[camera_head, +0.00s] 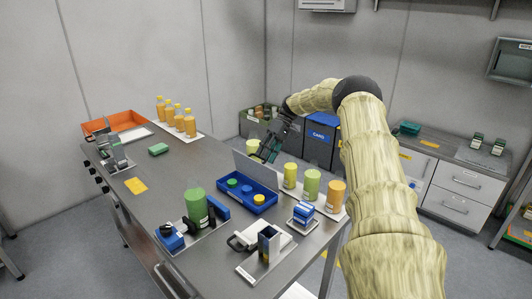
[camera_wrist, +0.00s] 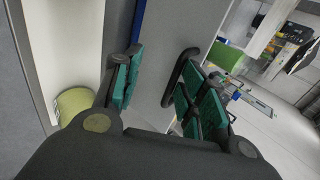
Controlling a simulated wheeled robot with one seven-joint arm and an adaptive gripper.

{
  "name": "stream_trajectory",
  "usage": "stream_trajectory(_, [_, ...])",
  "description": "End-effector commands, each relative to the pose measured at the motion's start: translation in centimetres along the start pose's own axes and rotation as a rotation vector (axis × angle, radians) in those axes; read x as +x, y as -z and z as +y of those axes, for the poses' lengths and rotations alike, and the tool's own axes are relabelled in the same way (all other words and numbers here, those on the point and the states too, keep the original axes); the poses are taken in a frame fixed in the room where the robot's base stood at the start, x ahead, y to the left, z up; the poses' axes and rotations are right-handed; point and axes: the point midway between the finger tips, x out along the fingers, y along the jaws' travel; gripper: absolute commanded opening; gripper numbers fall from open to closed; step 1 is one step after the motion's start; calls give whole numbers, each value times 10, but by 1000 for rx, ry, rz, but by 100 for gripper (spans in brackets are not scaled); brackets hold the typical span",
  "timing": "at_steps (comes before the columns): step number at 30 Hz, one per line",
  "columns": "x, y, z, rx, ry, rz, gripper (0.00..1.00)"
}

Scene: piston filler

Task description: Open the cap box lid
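The cap box (camera_head: 262,208) is a blue tray on the table, with a green, a blue and a yellow cap visible inside. Its grey lid (camera_head: 254,170) stands up steeply along the box's far side, so the box is uncovered. My gripper (camera_head: 268,150) is just behind the lid, near its upper edge; I cannot tell whether they touch. In the wrist view my gripper (camera_wrist: 160,90) has its teal-padded fingers apart, with no object clearly held between them. A grey surface with a blue strip lies beyond the fingers; I cannot tell what it is.
Yellow, green and orange containers (camera_head: 312,185) stand on a white tray right of the box. A tall green cylinder (camera_head: 195,205) stands left of it. Orange bottles (camera_head: 178,118) and an orange tray (camera_head: 122,121) are at the far left.

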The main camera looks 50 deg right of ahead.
Motion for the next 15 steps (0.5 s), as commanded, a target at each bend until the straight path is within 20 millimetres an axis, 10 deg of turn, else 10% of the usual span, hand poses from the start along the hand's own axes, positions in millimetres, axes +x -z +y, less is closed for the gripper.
stream_trajectory(15, [5, -4, 6, 6, -2, -8, 30])
